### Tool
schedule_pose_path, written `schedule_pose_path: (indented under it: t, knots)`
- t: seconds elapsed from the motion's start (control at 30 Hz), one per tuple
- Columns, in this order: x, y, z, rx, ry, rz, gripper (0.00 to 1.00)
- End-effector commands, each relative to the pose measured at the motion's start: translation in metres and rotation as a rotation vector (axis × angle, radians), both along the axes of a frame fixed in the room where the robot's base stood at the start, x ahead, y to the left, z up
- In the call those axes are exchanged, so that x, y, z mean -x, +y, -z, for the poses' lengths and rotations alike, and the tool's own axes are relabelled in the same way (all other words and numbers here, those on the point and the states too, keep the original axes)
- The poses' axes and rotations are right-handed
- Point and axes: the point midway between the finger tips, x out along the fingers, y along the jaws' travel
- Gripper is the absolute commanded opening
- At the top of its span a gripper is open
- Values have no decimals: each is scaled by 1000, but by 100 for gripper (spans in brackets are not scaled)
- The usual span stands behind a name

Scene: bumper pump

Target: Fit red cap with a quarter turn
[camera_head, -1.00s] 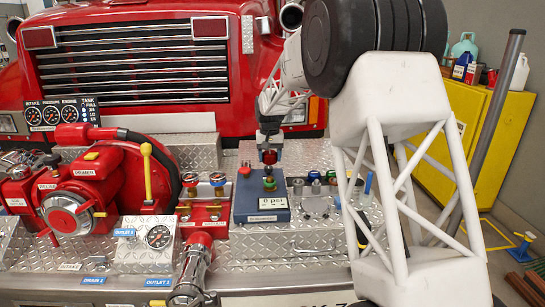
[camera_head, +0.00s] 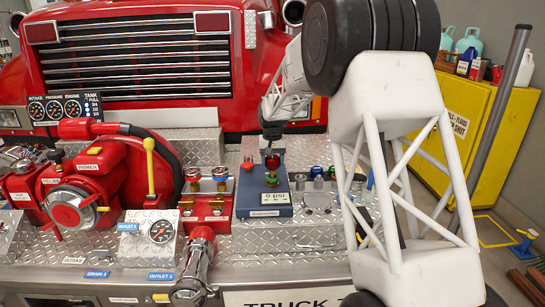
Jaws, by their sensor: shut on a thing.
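My gripper (camera_head: 272,156) is shut on the red cap (camera_head: 272,163). It points down over the blue test box (camera_head: 265,211), whose front display reads 0 psi. A small brass and green fitting (camera_head: 271,179) stands on top of the box, under the cap. The cap appears upright and lined up with the fitting, very close above it or touching. At this size I cannot tell which, nor how far the cap is turned.
A small red knob (camera_head: 247,164) sits left of the fitting.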

Motion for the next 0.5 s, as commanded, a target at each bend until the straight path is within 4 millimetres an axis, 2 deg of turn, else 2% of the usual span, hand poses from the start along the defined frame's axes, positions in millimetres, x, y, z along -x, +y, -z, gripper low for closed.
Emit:
schedule_pose_path:
  t: [0.2, 0.5]
  knots:
    - [0, 0, 8, 0, 0, 0, 31]
    - [0, 0, 9, 0, 0, 0, 31]
